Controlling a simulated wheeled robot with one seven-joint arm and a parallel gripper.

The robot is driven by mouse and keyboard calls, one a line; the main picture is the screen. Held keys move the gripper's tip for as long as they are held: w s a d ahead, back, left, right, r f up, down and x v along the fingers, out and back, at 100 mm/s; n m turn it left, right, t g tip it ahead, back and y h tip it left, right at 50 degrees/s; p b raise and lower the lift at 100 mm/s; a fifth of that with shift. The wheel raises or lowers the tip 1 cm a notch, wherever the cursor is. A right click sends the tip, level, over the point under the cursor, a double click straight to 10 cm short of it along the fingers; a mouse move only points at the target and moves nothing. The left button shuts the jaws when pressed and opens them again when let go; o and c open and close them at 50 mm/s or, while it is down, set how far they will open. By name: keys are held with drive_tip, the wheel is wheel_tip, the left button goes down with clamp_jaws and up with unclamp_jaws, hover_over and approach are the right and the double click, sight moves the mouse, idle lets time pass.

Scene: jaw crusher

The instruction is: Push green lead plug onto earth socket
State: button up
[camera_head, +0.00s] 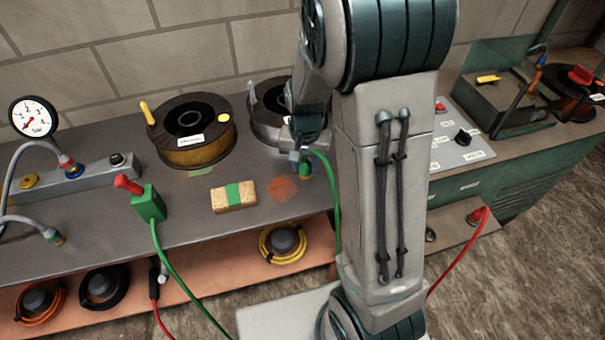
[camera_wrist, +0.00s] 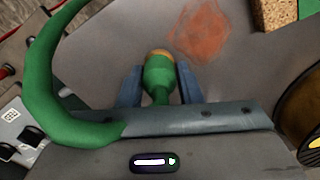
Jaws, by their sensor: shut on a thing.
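My gripper (camera_head: 300,166) is above the grey bench, left of my arm's large links. In the wrist view, its two fingers (camera_wrist: 160,76) are shut on the green lead plug (camera_wrist: 158,74), one on each side. The plug has a copper-coloured tip pointing away from the palm. Its thick green lead (camera_wrist: 42,75) curves off to the left, and in the head view the lead (camera_head: 335,195) hangs down beside my arm. The plug is mostly hidden in the head view. I cannot identify the earth socket; my arm covers part of the scene.
A cork block with a green band (camera_head: 248,194) lies beside an orange-brown patch (camera_head: 282,189) on the bench. A green box with a red lever (camera_head: 149,203) stands to the left. Cable spools (camera_head: 197,145) stand behind. A control panel (camera_head: 462,138) is on the right.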

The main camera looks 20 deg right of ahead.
drive_tip(key=w+d+r, duration=0.5)
drive_tip(key=d+r, duration=0.1)
drive_tip(key=d, duration=0.4)
drive_tip(key=shift+r, duration=0.15)
